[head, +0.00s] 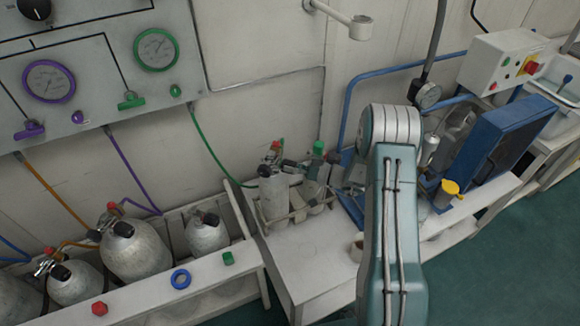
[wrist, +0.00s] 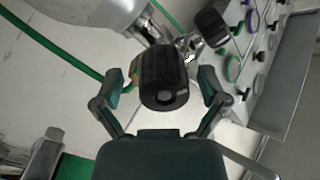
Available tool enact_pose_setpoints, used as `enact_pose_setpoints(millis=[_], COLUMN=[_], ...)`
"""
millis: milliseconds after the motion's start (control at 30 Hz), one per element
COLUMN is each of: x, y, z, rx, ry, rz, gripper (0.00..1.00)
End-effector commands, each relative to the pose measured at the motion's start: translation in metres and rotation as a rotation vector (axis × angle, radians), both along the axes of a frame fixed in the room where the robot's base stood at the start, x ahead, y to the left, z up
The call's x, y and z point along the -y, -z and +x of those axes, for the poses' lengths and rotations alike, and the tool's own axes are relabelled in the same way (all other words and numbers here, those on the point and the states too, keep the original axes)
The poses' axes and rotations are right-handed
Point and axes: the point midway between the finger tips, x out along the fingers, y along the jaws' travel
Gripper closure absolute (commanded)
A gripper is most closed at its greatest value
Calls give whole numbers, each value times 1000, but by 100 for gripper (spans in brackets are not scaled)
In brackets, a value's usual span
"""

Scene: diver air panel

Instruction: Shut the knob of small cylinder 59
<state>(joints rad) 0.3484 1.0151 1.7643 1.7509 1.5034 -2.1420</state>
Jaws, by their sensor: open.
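A black ribbed knob (wrist: 163,82) fills the middle of the wrist view, between the two fingers of my open gripper (wrist: 164,78). A gap shows on each side of the knob, so the fingers do not appear to touch it. In the head view my gripper (head: 296,163) is by a grey cylinder (head: 274,193) with a black knob (head: 265,170), in a rack on the right bench. A second grey cylinder (head: 316,180) stands just right of it. No number 59 is legible, so I cannot tell by label which cylinder this is.
Several grey cylinders (head: 139,252) stand in a white trough on the left. A blue ring (head: 180,278), a red cap (head: 99,308) and a green cap (head: 228,258) lie on its front ledge. A green hose (head: 207,145) hangs behind the rack.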

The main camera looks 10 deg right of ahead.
Motion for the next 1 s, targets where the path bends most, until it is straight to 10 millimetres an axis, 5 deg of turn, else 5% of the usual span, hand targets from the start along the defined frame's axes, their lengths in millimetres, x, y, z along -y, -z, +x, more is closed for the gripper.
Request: enact_pose_setpoints(millis=[233,400,433,1000], x=[-1,-1,-1,-1], y=[0,0,0,2], z=[0,0,0,0], rx=[-1,-1,-1,-12], ry=[0,-1,-1,0], rz=[1,0,0,3], gripper=[7,83,89,90])
